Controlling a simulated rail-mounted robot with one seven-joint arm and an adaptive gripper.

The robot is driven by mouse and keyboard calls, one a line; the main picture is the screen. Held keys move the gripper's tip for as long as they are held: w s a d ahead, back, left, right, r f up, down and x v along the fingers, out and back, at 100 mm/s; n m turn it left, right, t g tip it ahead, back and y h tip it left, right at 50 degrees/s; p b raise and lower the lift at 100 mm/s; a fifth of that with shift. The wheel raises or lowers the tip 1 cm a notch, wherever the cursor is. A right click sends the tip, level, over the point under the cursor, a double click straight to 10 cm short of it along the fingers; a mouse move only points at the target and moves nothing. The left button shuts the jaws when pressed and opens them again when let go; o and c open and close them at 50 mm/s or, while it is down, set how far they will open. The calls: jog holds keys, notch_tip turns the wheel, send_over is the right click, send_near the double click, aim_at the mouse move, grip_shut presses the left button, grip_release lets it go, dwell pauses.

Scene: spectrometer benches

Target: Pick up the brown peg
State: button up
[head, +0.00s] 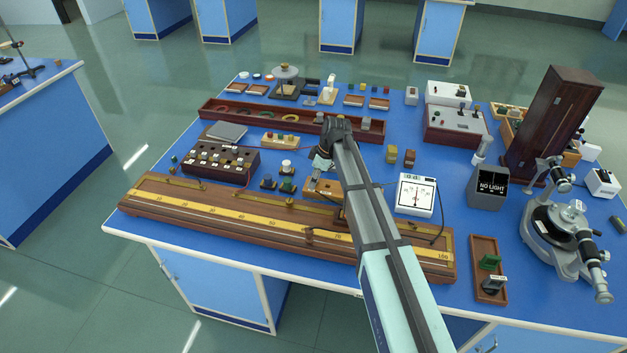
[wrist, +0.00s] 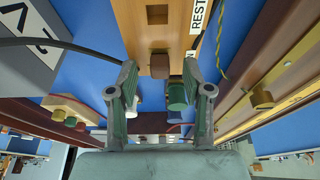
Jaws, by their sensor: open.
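In the wrist view a small brown peg (wrist: 160,64) stands at the near end of a light wooden block (wrist: 180,40). The block has a dark square opening and a label of which "REST" can be read. My gripper (wrist: 160,70) is open, with one finger on each side of the peg in the picture and no visible contact. I cannot tell how far above the peg the fingertips are. In the head view my gripper (head: 322,163) hangs over the wooden block (head: 327,188). The peg cannot be made out there.
A green cylinder (wrist: 176,96) stands close to the right finger in the wrist view. The long wooden rail with a yellow scale (head: 240,212) lies in front of the block. A white meter (head: 416,195) stands to the right, with a dark cable nearby.

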jog(key=shift+f, duration=0.1)
grip_shut()
dwell(0.3)
notch_tip(320, 180, up, 23)
jog(key=b, duration=0.2)
dwell(0.9)
